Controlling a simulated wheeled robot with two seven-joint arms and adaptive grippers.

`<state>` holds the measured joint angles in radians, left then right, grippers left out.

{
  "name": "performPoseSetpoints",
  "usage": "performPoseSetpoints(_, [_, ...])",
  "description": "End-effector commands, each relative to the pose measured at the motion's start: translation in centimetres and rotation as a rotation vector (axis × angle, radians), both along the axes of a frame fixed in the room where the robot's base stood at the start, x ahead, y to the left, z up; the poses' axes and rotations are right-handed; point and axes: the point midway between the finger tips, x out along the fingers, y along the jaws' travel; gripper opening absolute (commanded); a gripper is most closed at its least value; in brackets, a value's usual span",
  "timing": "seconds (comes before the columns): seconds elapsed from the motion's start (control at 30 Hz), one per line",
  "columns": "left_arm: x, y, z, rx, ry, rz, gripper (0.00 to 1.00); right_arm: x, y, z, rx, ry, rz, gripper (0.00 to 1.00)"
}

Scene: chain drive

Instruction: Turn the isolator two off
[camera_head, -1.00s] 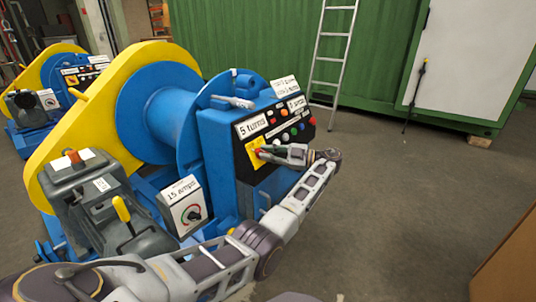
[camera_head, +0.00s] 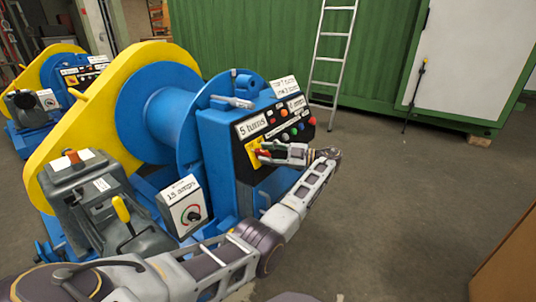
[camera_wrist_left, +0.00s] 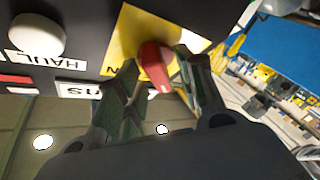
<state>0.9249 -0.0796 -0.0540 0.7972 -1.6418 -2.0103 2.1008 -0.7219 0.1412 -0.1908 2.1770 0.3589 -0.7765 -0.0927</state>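The isolator is a red handle (camera_wrist_left: 154,64) on a yellow plate (camera_wrist_left: 124,38) at the lower left of the near blue winch's control panel. The plate also shows in the head view (camera_head: 252,148). My left gripper (camera_head: 267,153) is at this plate, its fingers spread. In the left wrist view the fingers stand on either side of the red handle, with a gap at least on the left; contact on the right is unclear. The handle lies slightly tilted in that view. The fingers partly hide it in the head view. My right gripper is not in view.
A white knob (camera_wrist_left: 37,33) marked HAUL sits beside the plate. Coloured buttons and labels fill the panel above. A meter box (camera_head: 185,206) stands left of my forearm. A second winch (camera_head: 55,85) is behind at left.

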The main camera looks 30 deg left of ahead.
Motion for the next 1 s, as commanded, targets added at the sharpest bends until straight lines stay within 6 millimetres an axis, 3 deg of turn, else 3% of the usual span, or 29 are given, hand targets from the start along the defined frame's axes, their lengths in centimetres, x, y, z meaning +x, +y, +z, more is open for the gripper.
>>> performPoseSetpoints(0.37, [0.0,0.0,1.2,0.001,-0.003,0.0,0.38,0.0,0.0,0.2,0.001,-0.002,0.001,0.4])
performPoseSetpoints(0.8, [0.1,0.0,7.5,0.007,-0.011,-0.004,0.38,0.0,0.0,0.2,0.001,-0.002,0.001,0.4])
performPoseSetpoints(1.0, [0.1,0.0,9.3,0.004,-0.004,-0.001,0.38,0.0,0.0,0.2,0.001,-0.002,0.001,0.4])
